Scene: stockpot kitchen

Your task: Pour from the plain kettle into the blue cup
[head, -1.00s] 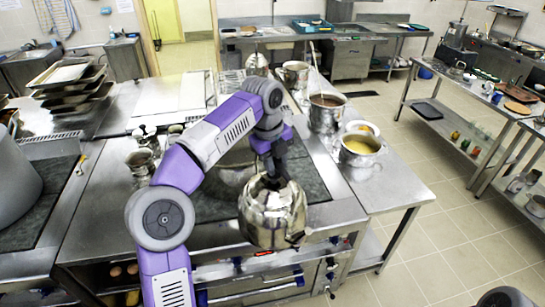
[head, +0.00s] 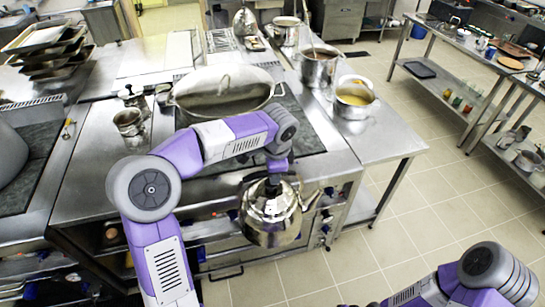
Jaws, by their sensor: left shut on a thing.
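A shiny steel kettle (head: 270,222) hangs upright from my left gripper (head: 275,180), in front of the stove's front edge and above the floor. The gripper is shut on its top handle, and its spout points right. A small blue cup (head: 490,52) appears to stand on the steel side table at the far right, well away from the kettle. A larger blue vessel (head: 418,30) stands at that table's far end. Part of my right arm shows at the lower right; its gripper is outside the picture.
A wide pan (head: 222,88) sits on the stove. Pots, one with yellow contents (head: 355,97), line its right side. Another kettle (head: 244,22) stands at the back. The side table (head: 440,50) holds several small things. The tiled floor between is clear.

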